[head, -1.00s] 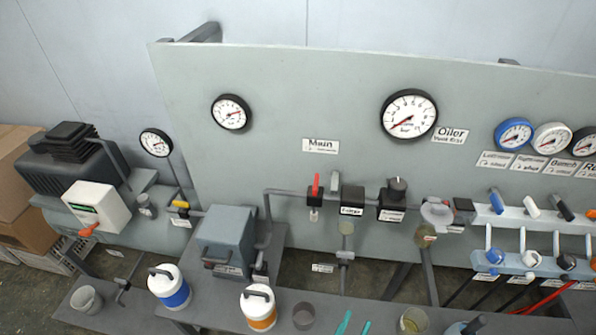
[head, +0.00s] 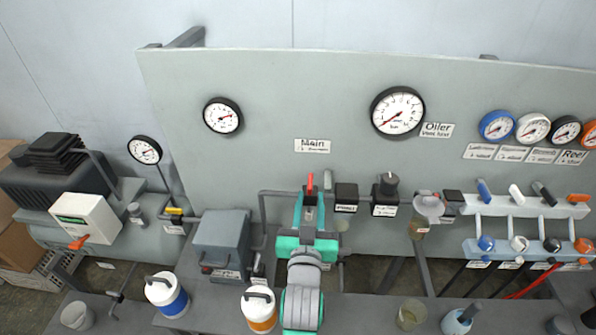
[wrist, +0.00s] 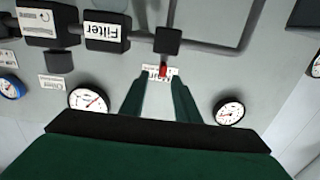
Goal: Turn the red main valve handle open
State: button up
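The red main valve handle (head: 310,181) stands upright on its dark valve block on the panel, below the "Main" label (head: 312,146). It also shows in the wrist view (wrist: 163,69), where the picture is upside down. My gripper (head: 311,207) is in front of the valve, with teal fingers. In the wrist view my gripper (wrist: 164,80) has its two fingers apart, with a clear gap. The red handle lines up with that gap, around the fingertips. I cannot tell whether it is between them or just beyond. My gripper hides the lower part of the valve.
Right of the valve are the black filter block (head: 346,196) and the regulator (head: 385,194) on the pipe. A grey box (head: 221,241) is to the left. Canisters (head: 167,294) and cups stand on the bench below. Several gauges (head: 398,111) are on the panel.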

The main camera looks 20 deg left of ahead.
jog(key=shift+w+a+r, duration=0.15)
jog(key=shift+w+a, duration=0.15)
jog(key=shift+w, duration=0.1)
jog(key=x, duration=1)
